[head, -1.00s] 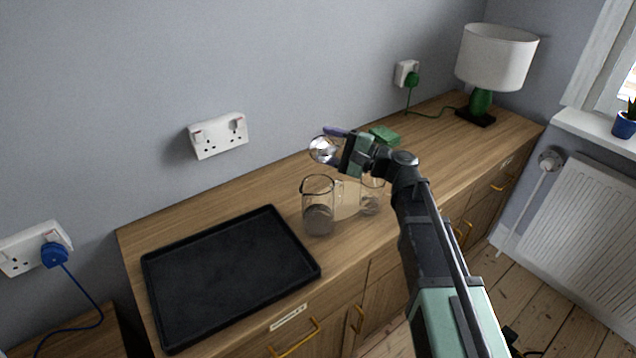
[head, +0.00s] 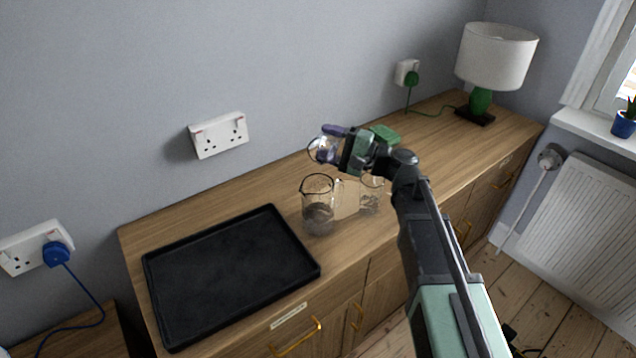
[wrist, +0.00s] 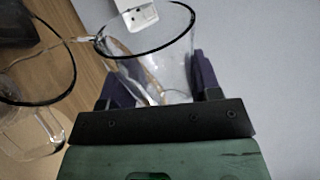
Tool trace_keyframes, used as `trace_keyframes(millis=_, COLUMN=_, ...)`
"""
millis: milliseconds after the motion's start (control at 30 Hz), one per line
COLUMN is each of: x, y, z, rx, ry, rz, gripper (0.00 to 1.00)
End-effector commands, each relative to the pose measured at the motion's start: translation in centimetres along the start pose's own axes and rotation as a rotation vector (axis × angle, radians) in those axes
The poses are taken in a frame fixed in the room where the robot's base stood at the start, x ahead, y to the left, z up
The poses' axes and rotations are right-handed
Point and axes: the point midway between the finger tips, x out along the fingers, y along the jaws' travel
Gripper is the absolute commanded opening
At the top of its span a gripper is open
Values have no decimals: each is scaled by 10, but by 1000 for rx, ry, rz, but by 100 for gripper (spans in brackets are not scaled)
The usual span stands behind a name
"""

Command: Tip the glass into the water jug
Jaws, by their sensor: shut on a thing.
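The clear water jug (head: 318,212) stands upright on the wooden sideboard, right of the black tray. It also shows at the left of the wrist view (wrist: 36,118). My gripper (head: 328,146) is shut on a clear glass (head: 318,155) and holds it above and slightly behind the jug in the head view. In the wrist view the glass (wrist: 150,60) sits between the two purple fingers (wrist: 162,85), with its rim away from the palm. The glass looks tilted. I cannot tell whether liquid is in it.
The black tray (head: 166,262) lies left of the jug. The wall (head: 300,70) is close behind.

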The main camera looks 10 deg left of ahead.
Motion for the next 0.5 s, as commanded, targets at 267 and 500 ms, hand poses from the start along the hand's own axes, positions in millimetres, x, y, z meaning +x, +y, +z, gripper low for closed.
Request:
trace_keyframes(millis=267, x=1, y=-1, z=0, rx=-16, ry=-2, rz=0, gripper=25)
trace_keyframes(millis=500, x=1, y=-1, z=0, rx=-33, ry=-5, rz=0, gripper=25)
